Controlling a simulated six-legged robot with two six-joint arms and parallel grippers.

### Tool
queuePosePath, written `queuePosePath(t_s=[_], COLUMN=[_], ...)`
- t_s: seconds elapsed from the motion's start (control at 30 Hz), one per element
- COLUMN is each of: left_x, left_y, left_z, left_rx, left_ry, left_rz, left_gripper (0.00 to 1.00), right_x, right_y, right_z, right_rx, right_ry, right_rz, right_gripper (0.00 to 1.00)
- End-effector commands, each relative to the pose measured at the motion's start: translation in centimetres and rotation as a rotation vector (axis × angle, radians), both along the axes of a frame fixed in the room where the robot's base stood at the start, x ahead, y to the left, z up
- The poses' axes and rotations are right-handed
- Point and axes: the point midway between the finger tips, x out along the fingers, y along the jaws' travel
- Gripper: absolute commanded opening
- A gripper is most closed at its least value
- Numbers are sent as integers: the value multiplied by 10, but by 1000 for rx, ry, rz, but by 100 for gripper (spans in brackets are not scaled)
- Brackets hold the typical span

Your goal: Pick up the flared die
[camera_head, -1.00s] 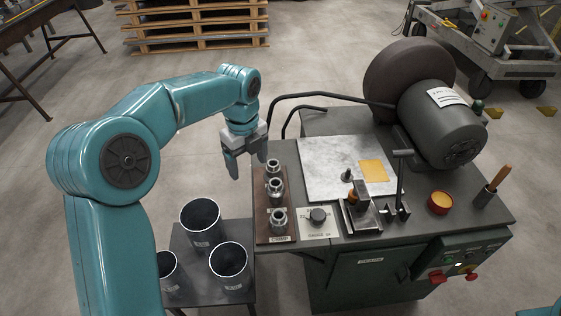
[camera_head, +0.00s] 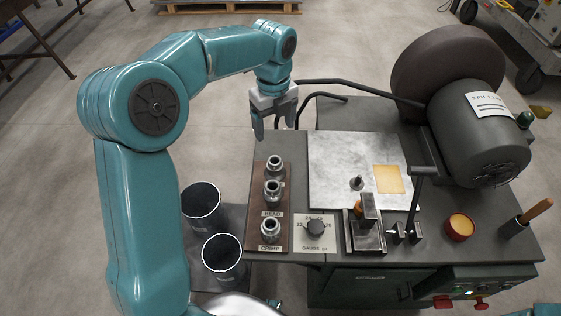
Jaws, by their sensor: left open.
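Three metal dies stand upright in a row on a brown board (camera_head: 259,215) at the bench's left edge. The nearest die (camera_head: 269,228) has a label reading CRIMP, and the middle die (camera_head: 272,190) has one reading BEAD. The far die (camera_head: 274,163) has its label mostly hidden behind the middle die, so I cannot read whether it is the flared one. My left gripper (camera_head: 275,128) is open and empty, fingers pointing down. It appears just above the far die in the picture, apart from it. My right gripper is not in view.
A large motor (camera_head: 478,130) fills the back right. Dark tubes (camera_head: 222,258) stand on a lower table at left. A bent black rod (camera_head: 360,88) runs behind the gripper.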

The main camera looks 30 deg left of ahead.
Motion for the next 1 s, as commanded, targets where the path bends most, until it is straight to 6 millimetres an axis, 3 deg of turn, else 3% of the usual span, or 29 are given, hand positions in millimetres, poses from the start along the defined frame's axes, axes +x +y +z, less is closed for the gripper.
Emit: queuePosePath(t_s=[0.4,0.67,1.0], left_x=[-7,-4,0], left_y=[-1,-2,-3], left_z=[-90,-112,-158], left_rx=[0,0,0], left_ry=[4,1,2], left_rz=[0,1,1], left_gripper=[77,77,77], right_x=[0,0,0], right_y=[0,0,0], right_z=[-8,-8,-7], right_rx=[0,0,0], right_ry=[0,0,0], right_rz=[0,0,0], right_gripper=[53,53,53])
